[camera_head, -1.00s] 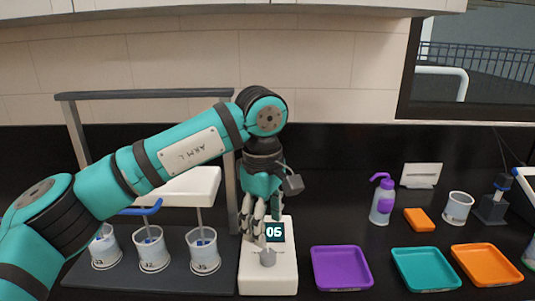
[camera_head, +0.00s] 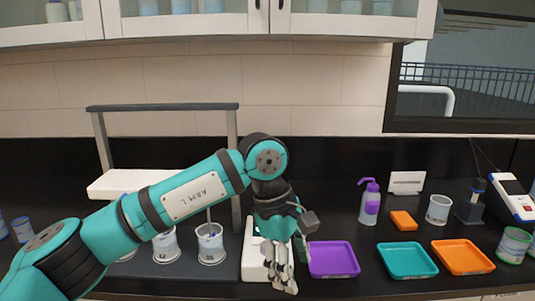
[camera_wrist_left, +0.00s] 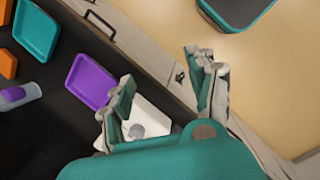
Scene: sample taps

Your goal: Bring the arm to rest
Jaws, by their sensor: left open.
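My left arm (camera_head: 195,190) comes in from the left in the head view, bent at the elbow, with the forearm hanging down. My left gripper (camera_head: 281,275) points down at the counter's front edge, in front of the white device (camera_head: 254,265), and hides part of it. In the left wrist view the two fingers of the gripper (camera_wrist_left: 165,95) stand wide apart with nothing between them. The white device (camera_wrist_left: 157,112) shows behind the near finger there, with a small grey knob on it. My right gripper is not in view.
Purple (camera_head: 333,260), teal (camera_head: 406,261) and orange (camera_head: 462,257) trays lie to the right of the gripper. Beakers (camera_head: 211,244) stand on the stand's dark base at left. A wash bottle (camera_head: 370,203) stands behind the trays. The wrist view shows tan floor (camera_wrist_left: 265,75) beyond the counter edge.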

